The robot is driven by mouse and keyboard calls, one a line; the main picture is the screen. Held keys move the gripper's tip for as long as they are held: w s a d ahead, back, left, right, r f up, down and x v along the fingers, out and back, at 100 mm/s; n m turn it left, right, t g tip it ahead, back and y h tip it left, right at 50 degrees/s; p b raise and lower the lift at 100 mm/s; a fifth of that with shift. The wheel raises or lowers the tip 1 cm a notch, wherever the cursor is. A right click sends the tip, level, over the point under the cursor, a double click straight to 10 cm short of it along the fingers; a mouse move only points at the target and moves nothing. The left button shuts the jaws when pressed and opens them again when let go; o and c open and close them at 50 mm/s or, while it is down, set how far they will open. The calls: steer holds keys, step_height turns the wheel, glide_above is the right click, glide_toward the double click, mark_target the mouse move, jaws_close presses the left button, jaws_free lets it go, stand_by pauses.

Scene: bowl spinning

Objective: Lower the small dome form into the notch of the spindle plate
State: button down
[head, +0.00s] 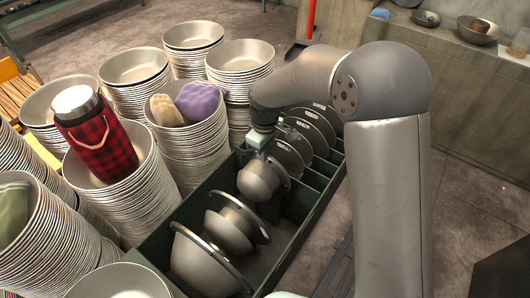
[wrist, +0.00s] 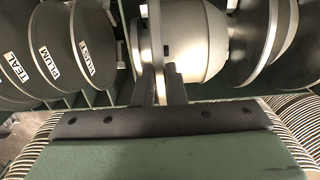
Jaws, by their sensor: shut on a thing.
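The small dome form (head: 257,181), a grey metal dome with a disc at its base, hangs or sits at the middle of the green crate; I cannot tell whether it touches the crate. It fills the top middle of the wrist view (wrist: 205,45). My gripper (head: 261,142) is above it, and in the wrist view the two dark fingers (wrist: 161,85) are shut on its disc end. The dome points to the right in the wrist view. I cannot make out the spindle plate's notch in either view.
The green crate (head: 319,207) also holds a middle dome (head: 228,231), a large dome (head: 200,265) and a row of discs (head: 290,157). Discs labelled TEAL, PLUM and RUST (wrist: 92,45) stand at left in the wrist view. Stacks of bowls (head: 125,180) crowd the crate's left.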

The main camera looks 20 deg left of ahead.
steer(key=shift+r+p, duration=2.35)
steer(key=shift+r, duration=1.7)
steer(key=shift+w+d+r, duration=0.1)
steer(key=shift+w+r, duration=0.05)
steer(key=w+d+r+m+p, duration=0.2)
steer(key=w+d+r+m, duration=0.3)
steer(key=w+d+r, duration=0.15)
steer(key=w+d+f+m+p, duration=0.1)
steer(key=d+m+p, duration=0.15)
steer(key=d, duration=0.55)
steer(key=w+d+f+m+p, duration=0.1)
steer(key=d+m, duration=0.3)
steer(key=d, duration=0.4)
steer(key=s+d+f+m+p, duration=0.2)
steer(key=s+d+f+m, duration=0.1)
steer(key=s+d+f, duration=0.5)
step_height(320, 180, down, 7)
steer(key=b, duration=0.7)
steer(key=shift+s+f+b, duration=0.15)
steer(key=shift+f+b, duration=0.05)
steer(key=shift+b, duration=0.15)
